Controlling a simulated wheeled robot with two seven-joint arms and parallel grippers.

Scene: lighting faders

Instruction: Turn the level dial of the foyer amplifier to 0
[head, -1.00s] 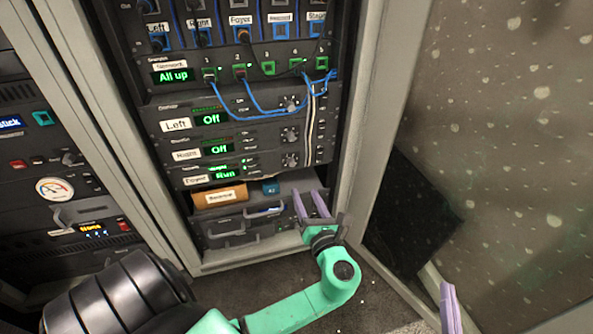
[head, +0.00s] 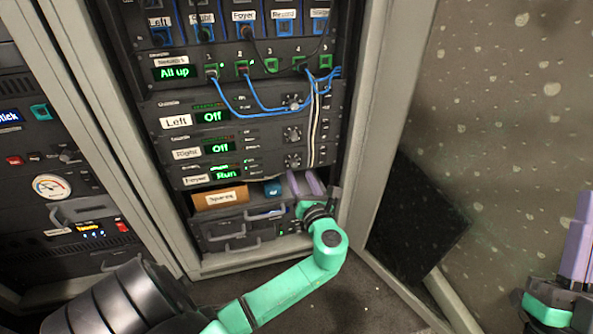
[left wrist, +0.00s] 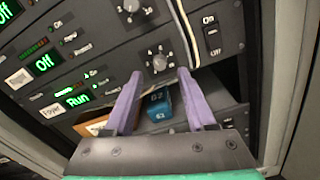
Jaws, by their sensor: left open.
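The foyer amplifier (head: 227,174) is the lowest of three stacked units, with a green "Run" display. Its level dial (head: 293,160) is a small grey knob at the right of its panel. In the left wrist view the dial (left wrist: 159,62) has marks around it; its setting is too small to read. My left gripper (head: 304,176) is open and empty, just below the dial. In the left wrist view its purple fingertips (left wrist: 160,74) lie either side of the dial's line, apparently short of it. My right gripper (head: 580,238) is at the right edge, its opening unclear.
The right amplifier's dial (head: 292,133) sits just above. Below is a shelf with a brown spares box (head: 220,197) and a blue object (head: 272,188). Cables (head: 313,120) hang at the right of the upper panels. A cabinet frame post (head: 372,130) stands right of the rack.

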